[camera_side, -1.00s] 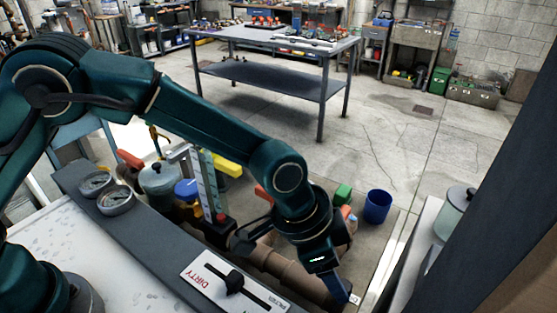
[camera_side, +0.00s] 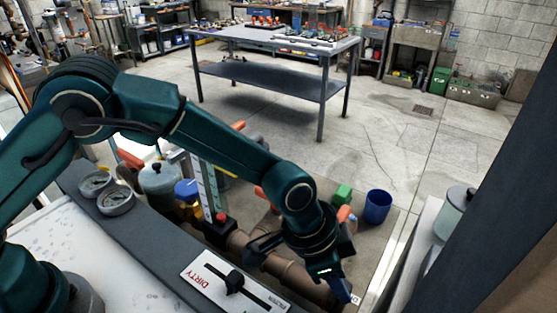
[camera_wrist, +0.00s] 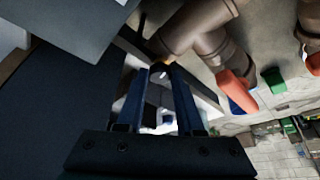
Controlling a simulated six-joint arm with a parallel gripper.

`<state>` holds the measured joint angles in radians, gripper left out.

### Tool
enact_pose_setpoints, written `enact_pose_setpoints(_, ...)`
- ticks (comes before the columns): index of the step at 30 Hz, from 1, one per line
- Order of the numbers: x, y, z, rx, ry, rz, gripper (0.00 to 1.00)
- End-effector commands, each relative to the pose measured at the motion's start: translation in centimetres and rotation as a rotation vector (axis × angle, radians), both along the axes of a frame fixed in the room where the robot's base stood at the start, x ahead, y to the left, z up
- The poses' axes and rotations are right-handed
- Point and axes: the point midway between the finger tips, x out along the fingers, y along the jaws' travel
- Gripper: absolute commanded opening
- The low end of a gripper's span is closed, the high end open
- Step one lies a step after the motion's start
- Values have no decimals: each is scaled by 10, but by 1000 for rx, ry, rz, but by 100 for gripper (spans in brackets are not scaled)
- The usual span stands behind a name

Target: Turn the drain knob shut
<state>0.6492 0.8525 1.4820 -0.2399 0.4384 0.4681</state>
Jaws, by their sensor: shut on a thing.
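My gripper (camera_side: 343,291) is low at the front of the pit, beside the brown pipe, in the side view. In the wrist view its two blue fingers (camera_wrist: 163,70) are shut on a small pale and dark part at the end of a brown fitting, which I take to be the drain knob (camera_wrist: 160,69). The fingers hide much of the knob. In the side view the knob is hidden behind my gripper, and its turned position cannot be told.
A panel marked DIRTY (camera_side: 232,284) lies left of my gripper. Brown pipe (camera_side: 275,262) runs close beside the gripper. Orange-red handles (camera_wrist: 237,92) stand nearby. A dark post (camera_side: 480,210) stands at right.

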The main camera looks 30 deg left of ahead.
Motion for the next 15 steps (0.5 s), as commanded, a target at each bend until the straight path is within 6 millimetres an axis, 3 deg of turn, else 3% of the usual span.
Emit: enact_pose_setpoints(15,3,2,0,0,2,-262,0)
